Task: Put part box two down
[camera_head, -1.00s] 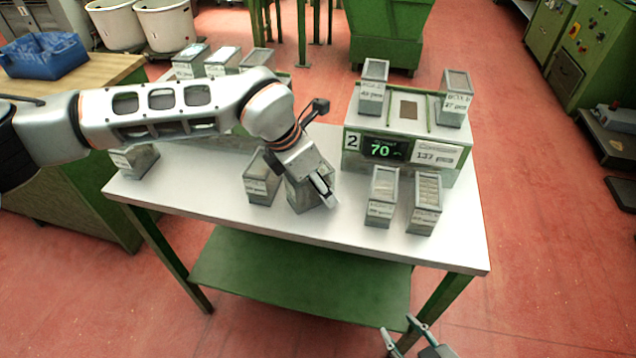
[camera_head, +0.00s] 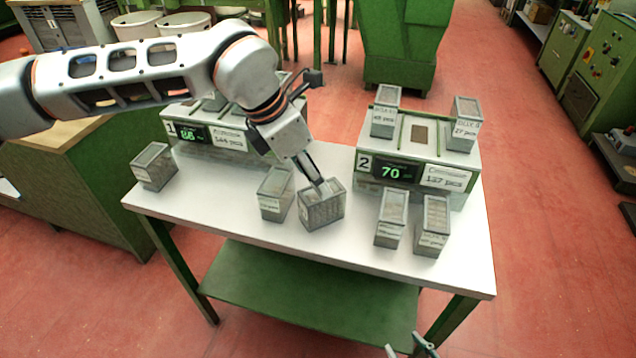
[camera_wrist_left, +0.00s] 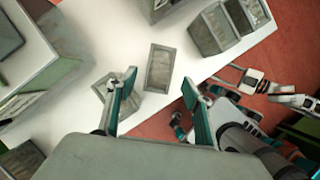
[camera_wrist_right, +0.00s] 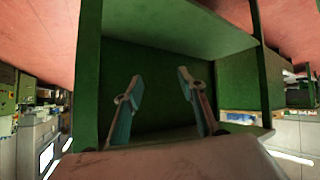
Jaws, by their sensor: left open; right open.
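A grey part box (camera_head: 321,210) with an open top stands on the white table near its front edge, turned a little. My left gripper (camera_head: 322,185) is open at the top of this box. In the left wrist view the box (camera_wrist_left: 159,68) shows ahead, between the spread fingertips (camera_wrist_left: 158,82). I cannot read its label. A similar box (camera_head: 275,194) stands just left of it; it shows by the left finger in the left wrist view (camera_wrist_left: 104,86). My right gripper (camera_head: 412,350) is open and empty, low in front of the table; in the right wrist view (camera_wrist_right: 159,76) its fingers are spread.
Scale 2 (camera_head: 415,150) carries two boxes on top; two more boxes (camera_head: 391,218) (camera_head: 432,226) stand before it. Scale 1 (camera_head: 215,135) is partly behind my left arm. Another box (camera_head: 153,166) stands at the table's left. Bare tabletop (camera_head: 215,190) lies between.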

